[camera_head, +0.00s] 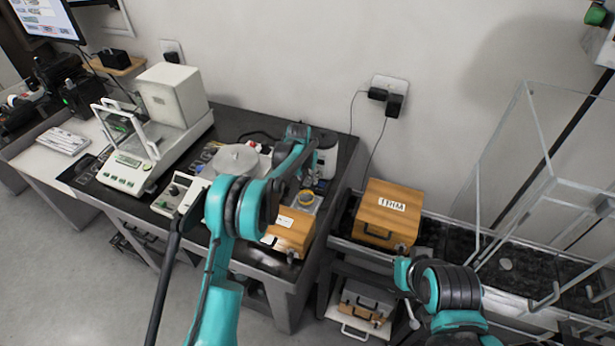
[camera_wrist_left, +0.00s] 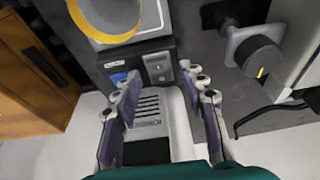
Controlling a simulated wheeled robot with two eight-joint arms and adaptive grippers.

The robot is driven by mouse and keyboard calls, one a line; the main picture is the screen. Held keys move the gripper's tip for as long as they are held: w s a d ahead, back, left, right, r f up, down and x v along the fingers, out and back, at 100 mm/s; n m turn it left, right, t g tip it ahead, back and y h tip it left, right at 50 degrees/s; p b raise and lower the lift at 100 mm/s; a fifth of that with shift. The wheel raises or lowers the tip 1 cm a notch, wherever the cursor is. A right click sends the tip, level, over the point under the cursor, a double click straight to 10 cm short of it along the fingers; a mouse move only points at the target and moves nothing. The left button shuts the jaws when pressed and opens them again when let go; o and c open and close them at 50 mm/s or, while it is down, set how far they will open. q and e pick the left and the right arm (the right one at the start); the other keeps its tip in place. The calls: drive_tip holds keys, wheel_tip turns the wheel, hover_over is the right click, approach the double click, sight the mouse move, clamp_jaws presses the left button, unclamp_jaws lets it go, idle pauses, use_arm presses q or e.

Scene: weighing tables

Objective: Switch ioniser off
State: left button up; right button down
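A pale unit with slots and lettering that appears to read as ioniser (camera_wrist_left: 150,108) lies between the fingers of my left gripper (camera_wrist_left: 160,98) in the left wrist view. The fingers stand apart with nothing held; contact is unclear. In the head view a pale unit (camera_head: 328,158), likely the ioniser, stands at the dark table's back right, partly behind my left gripper (camera_head: 303,137). My right gripper cannot be made out.
A yellow-rimmed round part (camera_wrist_left: 137,30) sits above the panel, and a black knob (camera_wrist_left: 257,56) is at right. A balance (camera_head: 124,172) stands left on the table. A wooden box (camera_head: 388,212) is on the right table near a clear glass frame (camera_head: 530,150).

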use_arm(q)
drive_tip(key=v, duration=1.2)
